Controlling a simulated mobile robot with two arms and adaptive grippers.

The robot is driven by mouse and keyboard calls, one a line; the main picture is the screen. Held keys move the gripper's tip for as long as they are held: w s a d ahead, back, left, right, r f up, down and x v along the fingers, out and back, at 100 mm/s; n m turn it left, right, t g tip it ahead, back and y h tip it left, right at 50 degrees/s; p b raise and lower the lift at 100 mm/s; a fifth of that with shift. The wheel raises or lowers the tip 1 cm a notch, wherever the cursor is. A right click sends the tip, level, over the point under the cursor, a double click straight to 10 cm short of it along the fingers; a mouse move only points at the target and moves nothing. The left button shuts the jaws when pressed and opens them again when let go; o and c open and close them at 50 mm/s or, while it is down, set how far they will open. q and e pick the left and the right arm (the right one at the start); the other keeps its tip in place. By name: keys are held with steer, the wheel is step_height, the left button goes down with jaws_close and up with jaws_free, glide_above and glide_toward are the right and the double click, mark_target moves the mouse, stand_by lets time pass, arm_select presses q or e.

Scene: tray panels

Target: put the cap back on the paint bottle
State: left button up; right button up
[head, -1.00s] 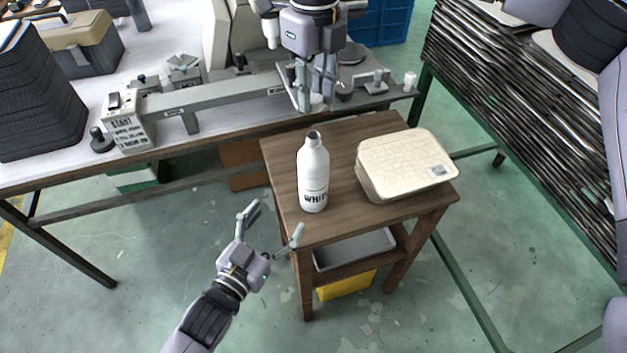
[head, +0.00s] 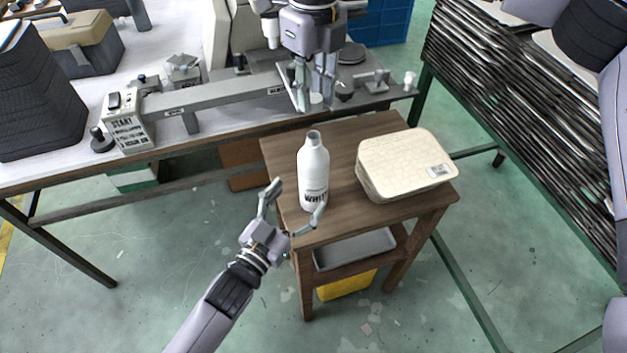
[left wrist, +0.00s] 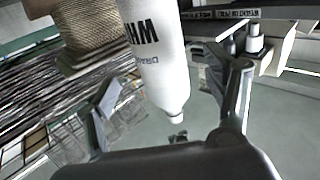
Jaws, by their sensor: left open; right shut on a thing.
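The white paint bottle (head: 313,168) stands upright near the left side of the small wooden table, its dark open mouth facing up. My left gripper (head: 297,200) is open at the bottle's lower left, with its fingers spread on either side of the bottle. In the left wrist view the bottle (left wrist: 158,65) shows between the spread fingers, with its neck towards the bottom of the picture. My right gripper (head: 315,98) is above and behind the bottle, shut on the small white cap (head: 316,98), which is partly hidden by the fingers.
A cream patterned box (head: 405,163) sits on the right of the wooden table (head: 280,155). Behind is a workbench with a long grey device (head: 215,98). A grey tray (head: 355,248) and a yellow bin (head: 347,285) are under the tabletop. A slatted rack stands at right.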

mark_target(306, 187)
arm_select(q)
steer(key=x, duration=0.6)
steer(key=shift+w+d, duration=0.2)
steer(key=shift+w, duration=0.1)
steer(key=shift+c, duration=0.2)
steer(key=c, duration=1.7)
steer(key=shift+c, duration=0.2)
arm_select(e)
steer(key=shift+f, duration=2.5)
